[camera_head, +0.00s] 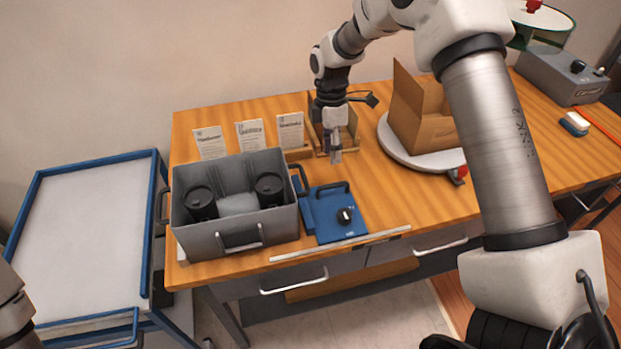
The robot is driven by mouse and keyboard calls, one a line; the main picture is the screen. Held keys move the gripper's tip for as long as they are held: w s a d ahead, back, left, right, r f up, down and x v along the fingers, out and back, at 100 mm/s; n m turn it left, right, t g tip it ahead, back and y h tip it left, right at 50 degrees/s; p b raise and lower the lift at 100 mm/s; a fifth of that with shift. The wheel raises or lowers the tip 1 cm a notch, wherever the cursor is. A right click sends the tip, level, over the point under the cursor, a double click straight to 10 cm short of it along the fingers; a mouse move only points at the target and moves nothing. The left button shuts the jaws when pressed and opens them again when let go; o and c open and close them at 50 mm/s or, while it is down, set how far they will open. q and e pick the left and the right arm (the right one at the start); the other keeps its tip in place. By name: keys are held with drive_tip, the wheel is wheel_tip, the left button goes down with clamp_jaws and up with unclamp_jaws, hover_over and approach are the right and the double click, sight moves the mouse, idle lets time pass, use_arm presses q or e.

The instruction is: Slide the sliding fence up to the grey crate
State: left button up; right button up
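The grey crate (285,223) stands at the left front of the wooden table, with two black-lidded containers inside. My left gripper is out of view; only part of that arm shows at lower left.
Several white cards (250,135) stand behind the crate. A cardboard box (407,125) sits on a round white turntable (398,152) to the right. A pale strip (340,245) runs along the front edge. A blue-framed cart (85,235) stands left. Bare tabletop lies right of the blue base.

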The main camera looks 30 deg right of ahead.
drive_tip(key=p, duration=0.2)
hover_over(333, 193)
wheel_tip(333, 193, down, 8)
drive_tip(key=shift+r, duration=0.2)
drive_tip(key=shift+f, duration=0.35)
drive_tip(key=shift+s, duration=0.1)
clamp_jaws()
